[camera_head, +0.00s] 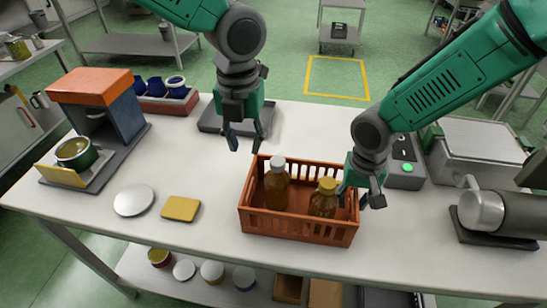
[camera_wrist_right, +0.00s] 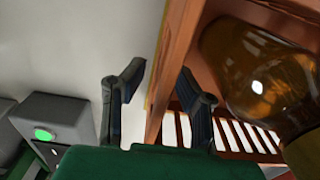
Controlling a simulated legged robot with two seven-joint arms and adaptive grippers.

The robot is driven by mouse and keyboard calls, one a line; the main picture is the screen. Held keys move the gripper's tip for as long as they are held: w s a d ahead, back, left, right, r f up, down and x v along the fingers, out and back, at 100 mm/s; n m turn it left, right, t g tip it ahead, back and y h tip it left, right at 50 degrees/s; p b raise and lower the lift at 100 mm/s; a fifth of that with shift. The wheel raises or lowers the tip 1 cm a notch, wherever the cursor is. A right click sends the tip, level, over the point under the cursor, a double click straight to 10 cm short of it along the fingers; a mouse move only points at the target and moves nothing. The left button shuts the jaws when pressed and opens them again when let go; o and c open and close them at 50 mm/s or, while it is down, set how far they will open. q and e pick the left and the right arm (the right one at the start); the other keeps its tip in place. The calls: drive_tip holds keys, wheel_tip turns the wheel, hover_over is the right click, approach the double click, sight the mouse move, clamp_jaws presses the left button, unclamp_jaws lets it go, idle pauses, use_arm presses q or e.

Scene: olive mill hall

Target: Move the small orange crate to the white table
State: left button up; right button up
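The small orange crate (camera_head: 290,225) stands on the white table (camera_head: 215,230), near its front edge. It holds two amber bottles, one with a white lid (camera_head: 276,183) and one with a yellow lid (camera_head: 324,198). My right gripper (camera_head: 361,193) is at the crate's right end. In the right wrist view its open fingers (camera_wrist_right: 160,105) are either side of the crate wall (camera_wrist_right: 172,62), one outside and one inside beside a bottle (camera_wrist_right: 255,75); contact cannot be told. My left gripper (camera_head: 244,143) is open and empty, above the table behind the crate's left end.
At left are an orange-topped machine (camera_head: 95,92), a white disc (camera_head: 134,200) and a yellow pad (camera_head: 180,208). A dark tray (camera_head: 210,119) lies behind my left gripper. A box with a green button (camera_head: 407,172) and a metal cylinder (camera_head: 485,212) stand right of the crate.

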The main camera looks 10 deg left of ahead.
drive_tip(key=shift+r, duration=0.4)
use_arm(q)
drive_tip(key=shift+r, duration=0.3)
use_arm(e)
wheel_tip(320, 180, up, 11)
drive_tip(key=shift+r, duration=0.1)
